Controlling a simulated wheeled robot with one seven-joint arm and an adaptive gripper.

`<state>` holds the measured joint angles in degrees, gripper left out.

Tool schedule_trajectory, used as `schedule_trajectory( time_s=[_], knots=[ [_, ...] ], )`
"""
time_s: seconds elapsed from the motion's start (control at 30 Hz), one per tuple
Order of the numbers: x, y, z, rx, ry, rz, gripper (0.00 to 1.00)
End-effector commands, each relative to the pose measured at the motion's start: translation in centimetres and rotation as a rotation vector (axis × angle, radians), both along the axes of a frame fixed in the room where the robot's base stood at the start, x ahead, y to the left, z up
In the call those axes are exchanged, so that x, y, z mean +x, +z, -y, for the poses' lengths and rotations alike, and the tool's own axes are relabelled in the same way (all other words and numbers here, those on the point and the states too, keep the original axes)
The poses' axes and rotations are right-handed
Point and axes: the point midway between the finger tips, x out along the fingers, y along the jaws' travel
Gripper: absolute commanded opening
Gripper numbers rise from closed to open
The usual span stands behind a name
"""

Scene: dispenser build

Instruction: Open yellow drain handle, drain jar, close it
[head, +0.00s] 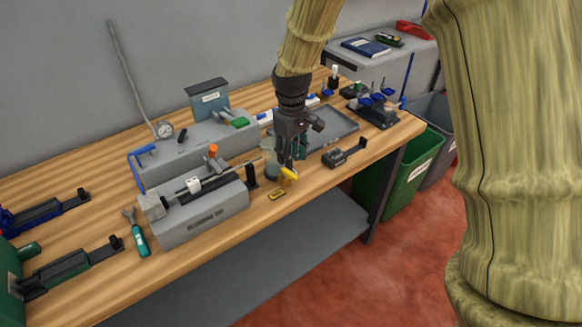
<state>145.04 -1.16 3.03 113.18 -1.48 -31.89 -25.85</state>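The yellow drain handle (289,174) is a small yellow piece at the lower front of a clear jar (270,162) on the wooden workbench. The jar is partly hidden behind my gripper, and its contents are too small to make out. My gripper (290,167) points down from my arm, right at the yellow handle and just to the right of the jar. Its fingertips look very close to the handle, but I cannot tell whether they touch it or how far apart they are.
A yellow-black item (277,195) lies in front of the jar. A grey tray (335,128) and a black clamp (345,152) are to the right.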

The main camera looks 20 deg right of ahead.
Motion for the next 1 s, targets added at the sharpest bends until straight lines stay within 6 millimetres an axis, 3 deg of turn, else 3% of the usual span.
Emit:
schedule_trajectory(
  time_s=[0.3,0.5,0.93,1.0],
  knots=[
    [-0.1,-4.0,-0.1,0.000,0.000,-0.002,0.36],
    [0.0,-5.5,-0.1,-0.001,0.001,-0.001,0.36],
    [0.0,-6.1,-0.1,0.001,0.001,0.001,0.36],
    [0.0,-6.1,-0.1,0.001,0.001,0.001,0.23]
  ],
)
